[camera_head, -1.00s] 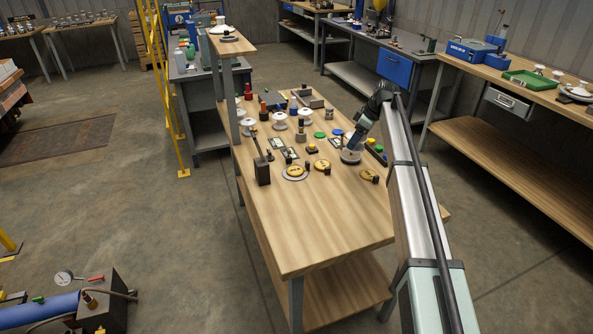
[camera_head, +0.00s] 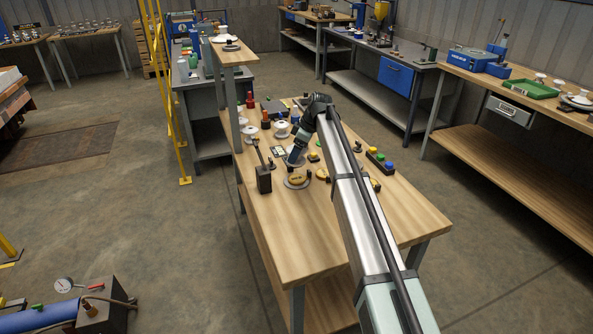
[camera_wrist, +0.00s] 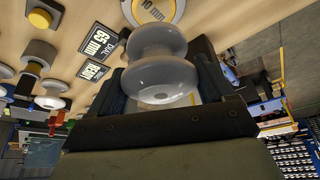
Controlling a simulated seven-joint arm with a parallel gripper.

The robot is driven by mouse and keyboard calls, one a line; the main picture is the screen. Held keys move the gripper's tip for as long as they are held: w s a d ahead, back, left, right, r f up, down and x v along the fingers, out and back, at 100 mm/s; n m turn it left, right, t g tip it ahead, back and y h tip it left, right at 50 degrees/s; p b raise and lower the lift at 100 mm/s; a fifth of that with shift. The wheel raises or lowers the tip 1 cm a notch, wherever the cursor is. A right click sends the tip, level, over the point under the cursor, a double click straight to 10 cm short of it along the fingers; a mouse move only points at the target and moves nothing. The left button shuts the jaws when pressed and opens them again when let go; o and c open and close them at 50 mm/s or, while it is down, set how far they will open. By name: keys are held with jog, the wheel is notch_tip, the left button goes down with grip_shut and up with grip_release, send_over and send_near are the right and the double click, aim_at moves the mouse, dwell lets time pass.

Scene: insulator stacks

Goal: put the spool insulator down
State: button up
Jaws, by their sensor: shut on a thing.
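A glossy pale grey spool insulator (camera_wrist: 158,65) with two rounded flanges and a narrow neck sits between the fingers of my gripper (camera_wrist: 160,85) in the wrist view. The gripper is shut on it. In the head view my gripper (camera_head: 293,160) is low over the workbench (camera_head: 320,220), just behind a yellow disc on a pale round plate (camera_head: 297,182). I cannot tell whether the spool touches anything below.
White insulators (camera_head: 282,130) stand behind the gripper. A dark block with upright rods (camera_head: 264,180) stands to the left. A box with coloured buttons (camera_head: 380,161) lies to the right. Black label plates (camera_wrist: 101,42) lie beside the spool. The bench front is clear.

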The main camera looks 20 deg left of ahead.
jog(key=shift+f, duration=3.6)
jog(key=shift+f, duration=0.1)
jog(key=o, duration=1.2)
jog(key=shift+o, duration=0.2)
jog(key=v, duration=1.2)
